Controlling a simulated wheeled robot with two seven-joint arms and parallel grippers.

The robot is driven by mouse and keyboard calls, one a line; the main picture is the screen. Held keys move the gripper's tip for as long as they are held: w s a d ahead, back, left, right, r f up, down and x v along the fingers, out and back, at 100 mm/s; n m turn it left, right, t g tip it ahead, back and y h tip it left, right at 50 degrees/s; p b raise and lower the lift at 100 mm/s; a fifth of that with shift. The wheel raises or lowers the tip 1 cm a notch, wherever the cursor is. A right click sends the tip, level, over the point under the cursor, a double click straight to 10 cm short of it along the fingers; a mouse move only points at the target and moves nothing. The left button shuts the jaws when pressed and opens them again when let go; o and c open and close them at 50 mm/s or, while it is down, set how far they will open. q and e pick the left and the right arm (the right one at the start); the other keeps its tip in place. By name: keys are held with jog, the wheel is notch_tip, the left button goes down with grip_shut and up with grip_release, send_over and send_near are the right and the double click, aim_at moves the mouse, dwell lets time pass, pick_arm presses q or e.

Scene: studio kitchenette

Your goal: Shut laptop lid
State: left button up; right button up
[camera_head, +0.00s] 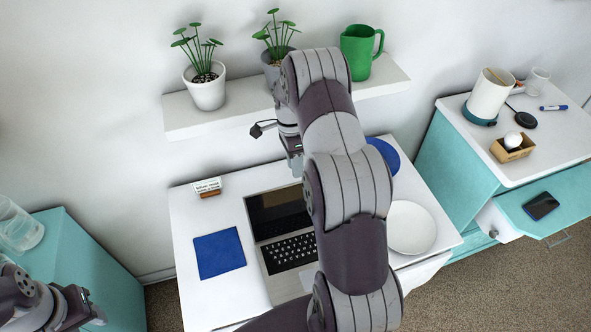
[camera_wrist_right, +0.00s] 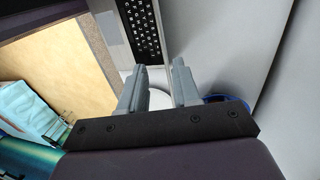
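The laptop (camera_head: 275,206) stands open on the white table, its dark screen tilted up at the back and its black keyboard (camera_head: 287,252) facing up. My right arm covers its right side in the head view. My right gripper (camera_head: 295,163) hangs by the top of the screen; its fingertips are mostly hidden there. In the right wrist view my right gripper (camera_wrist_right: 155,78) has its two grey fingers apart with nothing between them, and part of the keyboard (camera_wrist_right: 145,28) shows beyond them. My left gripper (camera_head: 78,308) is at the lower left, far from the laptop; its fingers are unclear.
A blue square (camera_head: 219,253) lies left of the laptop and a white plate (camera_head: 411,228) to its right. A blue round thing (camera_head: 384,154) and a small card holder (camera_head: 207,187) sit farther back. A wall shelf (camera_head: 236,110) with two plants and a green jug overhangs the back.

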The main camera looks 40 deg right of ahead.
notch_tip(320, 180, up, 3)
jog(key=w, duration=0.1)
jog(key=b, duration=0.4)
send_over(297, 191)
jog(key=w, duration=0.1)
jog(key=w+x, duration=0.1)
jog(key=x, duration=0.5)
jog(key=f, duration=0.4)
jog(key=f+p, duration=0.1)
jog(key=f, duration=0.1)
jog(key=shift+s+d, duration=0.15)
jog(key=shift+d, duration=0.25)
pick_arm(q)
jog(key=shift+w+f, duration=0.2)
jog(key=shift+w, duration=0.3)
pick_arm(e)
jog(key=shift+s+f, duration=0.15)
jog(key=shift+f, duration=0.15)
grip_shut()
